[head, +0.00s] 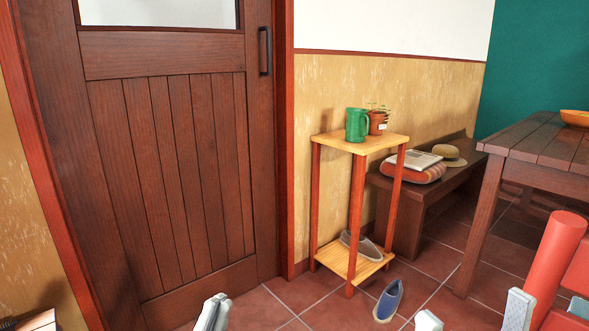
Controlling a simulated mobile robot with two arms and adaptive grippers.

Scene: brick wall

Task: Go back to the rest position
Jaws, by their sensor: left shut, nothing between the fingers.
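My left gripper (213,312) shows only its pale grey fingertips at the bottom edge, in front of the lower part of the door. The fingertips are together with nothing between them. My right gripper (473,316) shows as two pale grey fingertips at the bottom edge, right of the middle. They are wide apart, with only floor showing between them. The rest of both grippers and both arms are out of view below.
A brown wooden door (170,160) fills the left. A blue shoe (388,300) lies on the floor. A bench (410,215), a dark table (545,155) and a red post (555,255) are at right.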

